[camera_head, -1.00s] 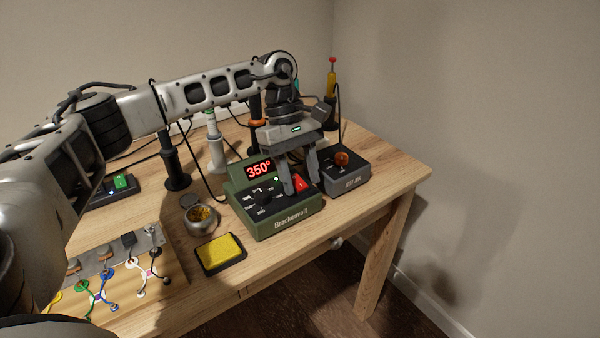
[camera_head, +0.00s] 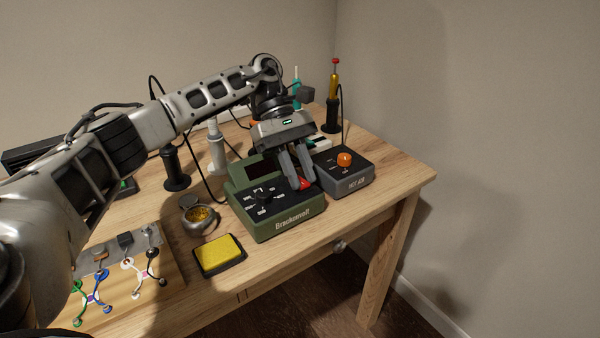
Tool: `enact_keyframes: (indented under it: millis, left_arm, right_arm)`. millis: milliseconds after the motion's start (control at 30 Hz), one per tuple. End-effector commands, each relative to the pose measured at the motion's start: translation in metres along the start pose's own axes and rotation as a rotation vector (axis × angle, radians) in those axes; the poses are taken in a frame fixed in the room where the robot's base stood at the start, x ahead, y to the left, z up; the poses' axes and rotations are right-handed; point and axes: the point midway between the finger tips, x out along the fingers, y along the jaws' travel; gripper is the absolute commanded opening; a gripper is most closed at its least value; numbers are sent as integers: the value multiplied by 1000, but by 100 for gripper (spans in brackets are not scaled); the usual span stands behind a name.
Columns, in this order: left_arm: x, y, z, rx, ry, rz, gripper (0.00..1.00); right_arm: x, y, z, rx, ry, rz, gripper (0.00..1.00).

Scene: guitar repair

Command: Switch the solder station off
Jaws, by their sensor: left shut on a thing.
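The green solder station (camera_head: 275,222), labelled "Brackenvolt", stands near the right end of the table. Its display (camera_head: 262,167) is dark. A black knob (camera_head: 263,196) sits on its top panel. The red switch (camera_head: 305,183) is at the panel's right and is partly hidden by my fingers. My left gripper (camera_head: 302,186) points down over the panel, its fingertips at the red switch and shut on it as far as I can see. My right gripper is not in view.
A grey hot air unit (camera_head: 345,180) with an orange knob (camera_head: 344,159) stands close to the station's right. A yellow sponge tray (camera_head: 219,254) and a brass-wool pot (camera_head: 200,218) are on the left. Tool holders (camera_head: 174,170) stand behind. A wired board (camera_head: 125,270) lies front left.

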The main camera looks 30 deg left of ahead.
Motion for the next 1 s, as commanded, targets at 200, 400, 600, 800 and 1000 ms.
enact_keyframes:
  millis: [200, 400, 600, 800, 1000]
  left_arm:
    - [-1, 0, 0, 0, 1, 2, 44]
    - [-1, 0, 0, 0, 1, 1, 44]
    - [-19, 1, 0, -1, 3, 4, 44]
    - [-65, 2, 2, 0, 1, 8, 44]
    - [-116, 1, 5, -4, 2, 7, 44]
  right_arm:
    - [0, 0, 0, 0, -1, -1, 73]
    - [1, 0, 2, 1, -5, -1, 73]
    - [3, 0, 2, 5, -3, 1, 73]
    - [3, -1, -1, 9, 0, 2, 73]
    - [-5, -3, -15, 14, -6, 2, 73]
